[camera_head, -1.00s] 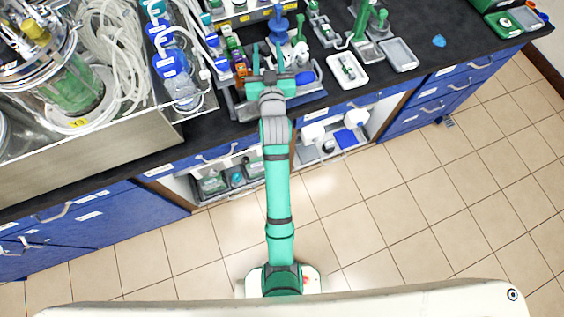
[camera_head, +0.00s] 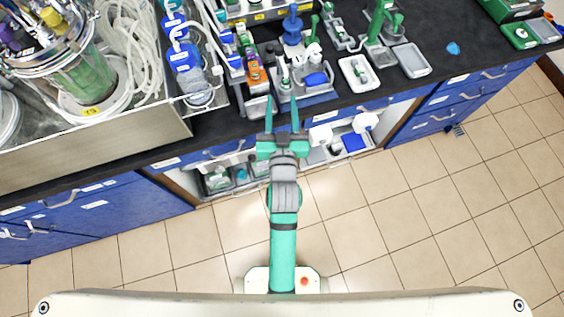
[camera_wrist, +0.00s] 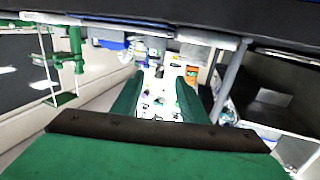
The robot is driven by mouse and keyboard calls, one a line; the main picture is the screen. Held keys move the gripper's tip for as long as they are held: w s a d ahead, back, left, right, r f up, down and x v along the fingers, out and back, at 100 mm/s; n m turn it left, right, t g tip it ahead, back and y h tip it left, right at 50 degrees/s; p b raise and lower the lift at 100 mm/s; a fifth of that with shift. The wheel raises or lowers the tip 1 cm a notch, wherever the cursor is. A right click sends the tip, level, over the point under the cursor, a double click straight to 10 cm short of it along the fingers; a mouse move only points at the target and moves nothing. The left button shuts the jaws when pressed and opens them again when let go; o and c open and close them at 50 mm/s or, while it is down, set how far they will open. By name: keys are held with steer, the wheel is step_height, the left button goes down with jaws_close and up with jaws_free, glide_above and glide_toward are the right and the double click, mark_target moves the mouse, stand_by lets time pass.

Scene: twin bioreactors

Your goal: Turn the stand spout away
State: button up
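In the head view a green stand (camera_head: 377,25) with short green arms rises from a grey base at the back of the counter, right of centre. A small white spout-like piece (camera_head: 312,52) stands nearer, above a grey tray holding a blue item. I cannot tell for sure which of these is the stand spout. My gripper (camera_head: 282,116) is open and empty, its two green fingers apart and pointing at the counter's front edge. In the wrist view the fingers (camera_wrist: 158,100) are also apart, and a green stand-like structure (camera_wrist: 68,60) shows at the left.
A rack with orange and purple bottles (camera_head: 252,68) stands left of the grey tray. A white tray (camera_head: 358,74) and a grey tray (camera_head: 411,61) lie to the right. A large glass vessel (camera_head: 75,65) is at the left. Black counter (camera_head: 470,60) is mostly clear at the right.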

steer(key=s+f, duration=0.3)
steer(key=s, duration=0.4)
steer(key=s+f+g, duration=0.1)
steer(key=s+f, duration=0.2)
steer(key=s, duration=0.4)
steer(key=shift+f+h, duration=0.3)
steer(key=shift+f, duration=0.05)
steer(key=shift+s, duration=0.25)
